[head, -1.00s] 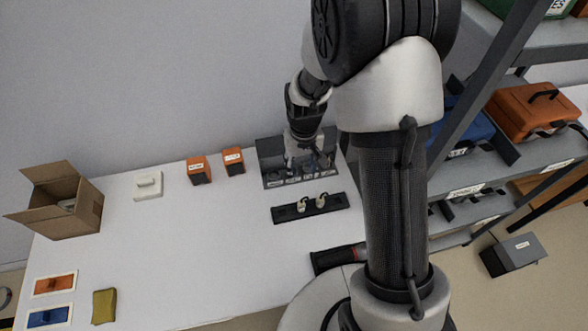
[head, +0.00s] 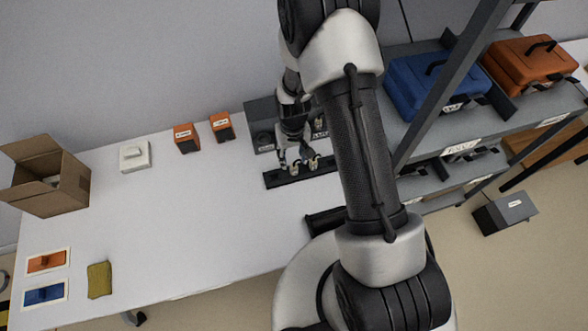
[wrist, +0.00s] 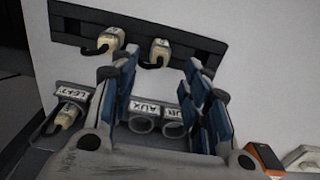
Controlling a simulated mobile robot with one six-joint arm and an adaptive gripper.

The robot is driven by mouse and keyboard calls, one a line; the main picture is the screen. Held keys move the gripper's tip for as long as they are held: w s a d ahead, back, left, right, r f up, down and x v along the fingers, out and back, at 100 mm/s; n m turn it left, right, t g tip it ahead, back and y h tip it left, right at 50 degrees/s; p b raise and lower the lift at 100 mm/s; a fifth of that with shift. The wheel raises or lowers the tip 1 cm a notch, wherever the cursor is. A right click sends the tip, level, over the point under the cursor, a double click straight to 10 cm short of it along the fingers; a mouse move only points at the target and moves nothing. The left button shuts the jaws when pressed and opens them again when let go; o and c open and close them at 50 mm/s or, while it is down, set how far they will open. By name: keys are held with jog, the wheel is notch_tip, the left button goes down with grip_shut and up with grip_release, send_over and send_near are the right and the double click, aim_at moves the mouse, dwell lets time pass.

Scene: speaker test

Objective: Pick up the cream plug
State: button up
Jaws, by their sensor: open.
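Two cream plugs with black cables sit on a black strip (head: 275,181). In the wrist view, the left plug (wrist: 112,38) and the right plug (wrist: 159,52) show on the strip (wrist: 205,45). A third cream plug (wrist: 68,116) sits at the socket labelled LEFT. My gripper (head: 297,160) is over the strip, close to the two plugs. In the wrist view, its blue-padded fingers (wrist: 164,62) are open and apart. The right plug appears between the fingertips; I cannot tell whether the fingers reach down to its level.
The grey socket panel (head: 262,142) stands behind the strip, partly hidden by my arm. Two orange boxes (head: 187,138) (head: 221,126), a white block (head: 135,156) and an open carton (head: 75,185) are to the left. The front middle of the table is clear.

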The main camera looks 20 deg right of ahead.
aim_at(294, 165)
jog(key=f, duration=0.1)
jog(key=f+b, duration=0.1)
jog(key=f, duration=0.3)
jog(key=shift+s, duration=0.25)
jog(key=c, duration=1)
